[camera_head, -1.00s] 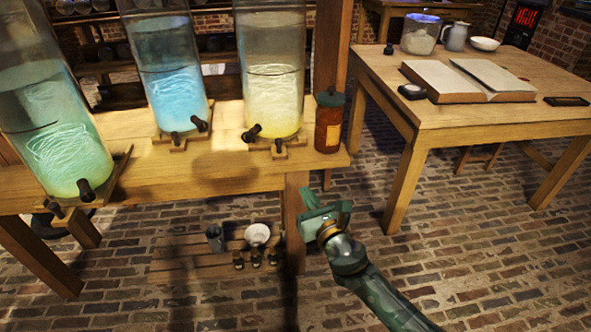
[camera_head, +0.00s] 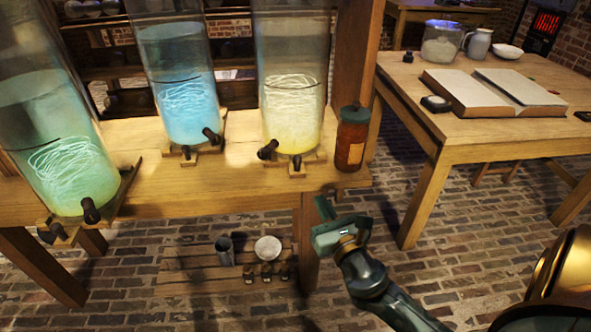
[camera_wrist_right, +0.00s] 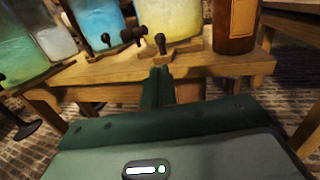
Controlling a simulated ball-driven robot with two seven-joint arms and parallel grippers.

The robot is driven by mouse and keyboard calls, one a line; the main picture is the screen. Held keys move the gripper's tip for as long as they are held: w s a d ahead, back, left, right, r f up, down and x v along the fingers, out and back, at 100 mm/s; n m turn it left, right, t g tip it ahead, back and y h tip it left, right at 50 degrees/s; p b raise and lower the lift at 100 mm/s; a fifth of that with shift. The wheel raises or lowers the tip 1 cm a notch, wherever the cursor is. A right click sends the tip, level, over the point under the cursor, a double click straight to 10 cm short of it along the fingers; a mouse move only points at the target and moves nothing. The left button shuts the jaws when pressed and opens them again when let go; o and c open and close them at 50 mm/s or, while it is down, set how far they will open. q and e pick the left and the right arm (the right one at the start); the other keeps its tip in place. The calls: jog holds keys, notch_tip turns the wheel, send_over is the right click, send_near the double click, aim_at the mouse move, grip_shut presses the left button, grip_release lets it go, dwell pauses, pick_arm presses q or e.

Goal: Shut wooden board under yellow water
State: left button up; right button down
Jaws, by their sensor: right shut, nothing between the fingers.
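The jar of yellow water (camera_head: 294,85) stands near the right end of the wooden bench, with pale squiggles inside. The wooden board (camera_head: 313,158) under it shows as a small light piece at the jar's foot, with dark knobs in front. The board also shows in the right wrist view (camera_wrist_right: 185,49). My right gripper (camera_head: 322,208) is shut and empty, in front of and below the bench's front edge, apart from the board. In the right wrist view its fingers (camera_wrist_right: 157,86) point towards the bench edge below the yellow jar. My left gripper is out of view.
Jars of blue (camera_head: 188,105) and green water (camera_head: 65,155) stand to the left. A brown bottle (camera_head: 352,140) stands right of the yellow jar. A table (camera_head: 470,138) with an open book is at the right. Small vessels (camera_head: 268,248) stand on the low shelf.

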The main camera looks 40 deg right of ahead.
send_near(299, 164)
jog(key=b+x, duration=0.1)
jog(key=x, duration=0.4)
jog(key=shift+w, duration=0.2)
jog(key=shift+x, duration=0.75)
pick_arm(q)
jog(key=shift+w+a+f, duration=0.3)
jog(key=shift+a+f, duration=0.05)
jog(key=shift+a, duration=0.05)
pick_arm(e)
jog(key=w+d, duration=0.2)
jog(key=w, duration=0.1)
jog(key=shift+w+b, duration=0.15)
jog(key=shift+b, duration=0.2)
jog(key=shift+w+d, duration=0.15)
jog(key=shift+w, duration=0.15)
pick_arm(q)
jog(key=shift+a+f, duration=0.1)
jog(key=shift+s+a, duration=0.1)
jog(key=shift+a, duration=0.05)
pick_arm(e)
jog(key=shift+s, duration=0.1)
